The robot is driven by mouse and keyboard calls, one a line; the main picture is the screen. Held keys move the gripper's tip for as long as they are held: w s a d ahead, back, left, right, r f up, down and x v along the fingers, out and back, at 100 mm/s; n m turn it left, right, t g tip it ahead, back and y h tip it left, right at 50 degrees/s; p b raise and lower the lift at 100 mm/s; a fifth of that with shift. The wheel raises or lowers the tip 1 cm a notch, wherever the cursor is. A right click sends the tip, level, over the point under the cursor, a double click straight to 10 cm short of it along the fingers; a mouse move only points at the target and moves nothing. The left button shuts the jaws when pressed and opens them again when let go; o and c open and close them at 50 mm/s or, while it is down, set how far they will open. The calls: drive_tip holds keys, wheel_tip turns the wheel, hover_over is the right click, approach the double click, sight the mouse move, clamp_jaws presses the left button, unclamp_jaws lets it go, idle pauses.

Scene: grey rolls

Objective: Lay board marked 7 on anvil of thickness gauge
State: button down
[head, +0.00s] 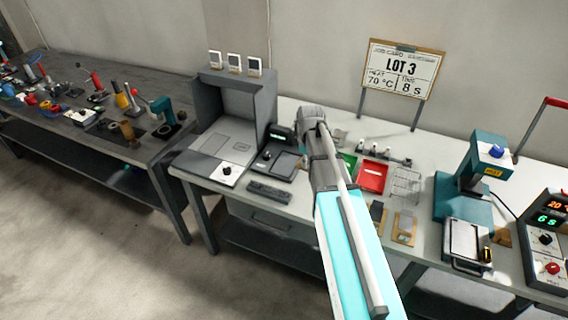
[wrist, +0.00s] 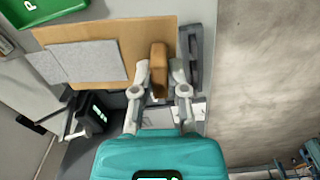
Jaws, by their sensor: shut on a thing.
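In the wrist view my gripper (wrist: 160,78) is shut on a brown upright block (wrist: 159,58). The block stands at the right end of a flat tan board (wrist: 120,34) with grey patches (wrist: 90,63), and appears to be its grip. No number 7 is readable on it. A dark device with a green display (wrist: 97,112), likely the thickness gauge, is below and left of the board. It also shows in the head view (head: 281,134), left of my arm. The board covers what is under it, so the anvil is not clear. In the head view my arm hides the fingertips.
A green tray (wrist: 45,10) lies at the wrist view's upper left. In the head view a red tray (head: 373,177), a wire rack (head: 406,183) and a teal press (head: 474,175) stand right of my arm. A grey booth (head: 235,120) stands left.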

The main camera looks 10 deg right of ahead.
drive_tip(key=shift+w+d+r+n, duration=0.15)
drive_tip(key=shift+w+r+n, duration=0.15)
drive_tip(key=shift+n, duration=0.5)
drive_tip(key=shift+w+f, duration=0.1)
drive_tip(key=w+a+f+b, duration=0.4)
drive_tip(key=w+a, duration=0.1)
drive_tip(key=w, duration=0.3)
drive_tip(key=b, duration=0.5)
hover_over(281, 171)
drive_tip(key=f, duration=0.5)
drive_tip(key=shift+s+d, duration=0.15)
drive_tip(key=shift+s, duration=0.2)
drive_tip(key=shift+w+a+f+b, duration=0.25)
drive_tip(key=shift+w+f+b, duration=0.2)
drive_tip(key=shift+f+b, duration=0.2)
drive_tip(key=shift+s+f+b, duration=0.1)
drive_tip(key=shift+f+b, duration=1.2)
drive_tip(key=shift+f, duration=0.05)
